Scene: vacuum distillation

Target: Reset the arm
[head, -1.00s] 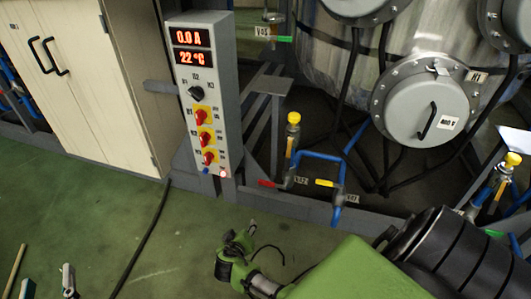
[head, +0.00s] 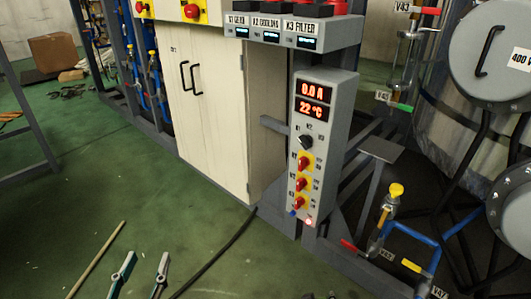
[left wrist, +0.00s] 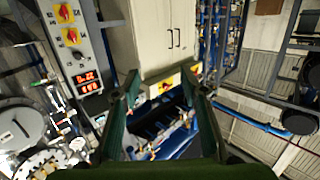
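My left gripper (head: 147,260) shows at the lower left of the head view, its two narrow fingers apart over the green floor. It also shows in the left wrist view (left wrist: 161,82), where the green fingers stand wide apart with nothing held between them. My left arm is mostly below the head view. My right gripper cannot be made out; only small dark tips show at the bottom edge of the head view.
A grey control panel (head: 301,225) reads 0.0 A and 22 °C. A beige cabinet (head: 215,120) stands to its left. Blue pipes with a yellow-capped valve (head: 396,190) and a steel vessel are at right. A wooden stick (head: 97,258) and black cable (head: 215,262) show near the floor.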

